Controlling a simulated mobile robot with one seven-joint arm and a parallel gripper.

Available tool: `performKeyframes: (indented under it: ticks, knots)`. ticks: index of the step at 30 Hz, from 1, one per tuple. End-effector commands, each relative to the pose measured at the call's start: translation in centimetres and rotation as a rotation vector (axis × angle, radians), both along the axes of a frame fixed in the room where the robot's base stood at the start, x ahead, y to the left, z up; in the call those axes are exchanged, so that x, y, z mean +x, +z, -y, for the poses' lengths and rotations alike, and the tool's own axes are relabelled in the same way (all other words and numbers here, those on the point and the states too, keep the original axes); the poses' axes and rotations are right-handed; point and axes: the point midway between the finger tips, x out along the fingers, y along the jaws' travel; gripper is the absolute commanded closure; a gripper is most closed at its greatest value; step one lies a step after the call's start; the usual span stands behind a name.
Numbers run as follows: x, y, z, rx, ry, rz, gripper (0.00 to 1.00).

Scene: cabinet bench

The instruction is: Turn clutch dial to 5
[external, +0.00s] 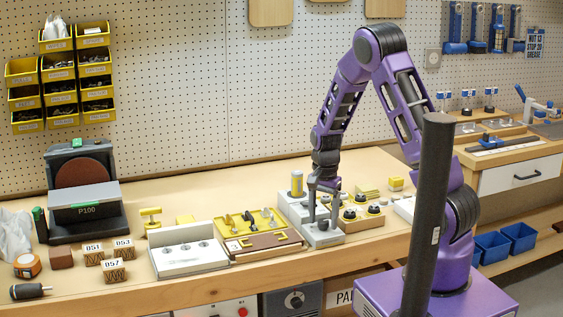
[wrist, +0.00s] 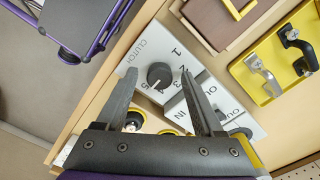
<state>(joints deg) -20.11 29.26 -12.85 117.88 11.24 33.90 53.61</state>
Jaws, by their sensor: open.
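The clutch dial (wrist: 159,76) is a round dark knob on a light grey panel (wrist: 144,58) printed CLUTCH, with numbers around it. The 1 is clear; the numbers near the lower side are partly hidden or small, and I cannot tell the dial's setting. My gripper (wrist: 158,73) is open, with one fingertip on each side of the dial in the wrist view. I cannot tell whether they touch it. In the external view my gripper (external: 323,203) points down over the grey panel (external: 322,239), and the dial is small there.
A wooden block with dark knobs (external: 362,222) stands close on the right. A yellow-topped cylinder (external: 297,183) stands behind. The bench's front edge is near.

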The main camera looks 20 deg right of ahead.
Motion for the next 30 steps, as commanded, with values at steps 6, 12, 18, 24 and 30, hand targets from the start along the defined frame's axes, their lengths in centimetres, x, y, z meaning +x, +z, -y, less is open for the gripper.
performKeyframes:
  ticks: [6, 12, 18, 24, 30]
  knots:
    - [0.0, 0.9, 0.0, 0.0, 0.001, 0.0, 0.31]
    - [0.1, 4.9, 0.0, 0.002, 0.001, 0.005, 0.31]
    - [0.1, 9.9, 0.0, 0.002, 0.002, 0.006, 0.31]
    - [0.0, 14.2, 0.0, 0.001, 0.001, 0.003, 0.31]
    - [0.0, 16.8, 0.0, 0.001, 0.0, 0.001, 0.31]
